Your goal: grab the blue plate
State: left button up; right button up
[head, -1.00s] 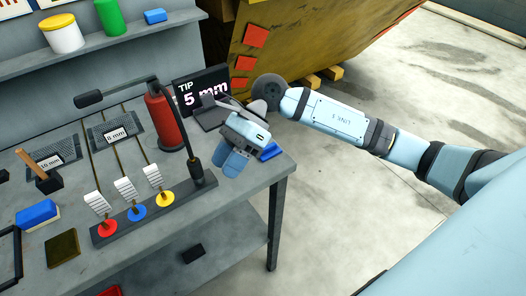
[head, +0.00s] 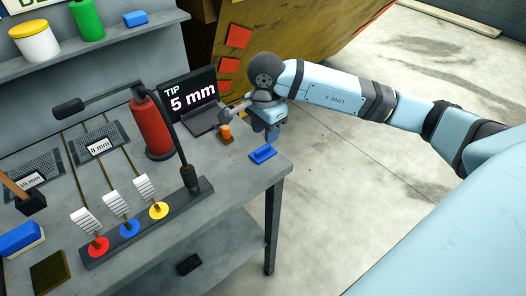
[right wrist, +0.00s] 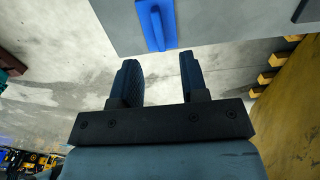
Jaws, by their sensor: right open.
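The blue plate (head: 263,153) is a small flat piece with a raised ridge. It lies on the grey workbench near its right corner in the head view. It also shows at the top of the right wrist view (right wrist: 157,25), close to the bench edge. My right gripper (head: 272,133) is just behind the plate in the head view. In the right wrist view its two dark fingers (right wrist: 157,65) are apart with nothing between them, and the plate lies beyond their tips. My left gripper is not in view.
A laptop-like screen reading "5 mm" (head: 193,97) and a small orange object (head: 225,133) stand near the gripper. A red cylinder (head: 152,127) and a black-armed lamp (head: 190,165) stand to the left. The floor right of the workbench (head: 225,185) is clear.

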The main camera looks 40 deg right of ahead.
aim_at(264, 147)
jog(key=shift+a+f+p, duration=0.15)
jog(key=shift+f+p, duration=0.35)
jog(key=shift+f, duration=2.25)
grip_shut()
